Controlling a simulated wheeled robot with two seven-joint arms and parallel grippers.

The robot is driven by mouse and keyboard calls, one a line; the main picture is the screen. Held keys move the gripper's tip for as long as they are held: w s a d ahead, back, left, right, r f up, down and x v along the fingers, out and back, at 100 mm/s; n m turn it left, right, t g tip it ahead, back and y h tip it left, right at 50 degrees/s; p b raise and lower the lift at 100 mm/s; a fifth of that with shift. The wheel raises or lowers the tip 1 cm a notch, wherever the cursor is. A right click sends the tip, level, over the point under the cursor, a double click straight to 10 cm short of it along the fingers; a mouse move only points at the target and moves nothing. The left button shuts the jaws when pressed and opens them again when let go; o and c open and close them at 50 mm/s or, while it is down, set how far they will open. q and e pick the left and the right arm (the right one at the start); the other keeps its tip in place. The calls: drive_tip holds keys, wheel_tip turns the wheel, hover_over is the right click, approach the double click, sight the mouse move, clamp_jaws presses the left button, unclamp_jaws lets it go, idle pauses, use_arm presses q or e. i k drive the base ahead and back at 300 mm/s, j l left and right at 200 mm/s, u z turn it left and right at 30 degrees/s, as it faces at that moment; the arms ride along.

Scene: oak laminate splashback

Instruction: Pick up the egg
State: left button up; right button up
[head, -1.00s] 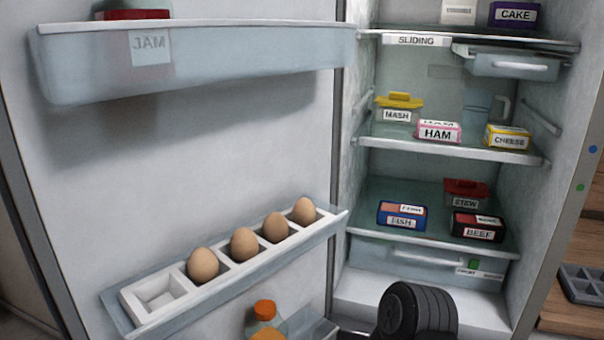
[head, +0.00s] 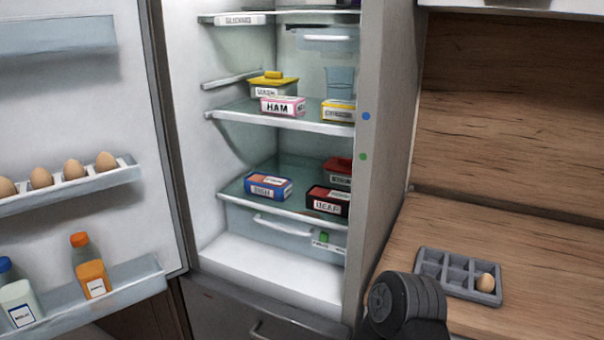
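One brown egg (head: 486,283) sits in a right-hand compartment of a grey tray (head: 457,290) on the wooden counter. Several more brown eggs (head: 74,169) stand in a row in the white egg rack (head: 128,173) on the open fridge door at the left. The leftmost of these is cut off by the picture edge. Neither of my grippers is in view. A dark, ribbed, rounded part of my own arm shows at the bottom, left of the tray.
The fridge (head: 270,270) stands open, with a ham box (head: 283,106) and other labelled food on its shelves. Bottles (head: 90,270) stand in the lower door shelf (head: 125,285). The counter (head: 540,270) around the tray is clear. The fridge's side wall borders the counter.

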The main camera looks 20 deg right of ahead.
sight(485, 283)
drive_tip(key=k+l+u, duration=0.1)
drive_tip(key=k+l, duration=0.15)
drive_tip(key=l, duration=0.3)
drive_tip(key=k+l, duration=0.3)
drive_tip(key=l, duration=0.2)
drive_tip(key=k+l+u, duration=0.15)
drive_tip(key=k+l, duration=0.15)
drive_tip(key=l, duration=0.2)
drive_tip(key=k+l, duration=0.3)
drive_tip(key=l, duration=0.2)
drive_tip(key=u, duration=0.05)
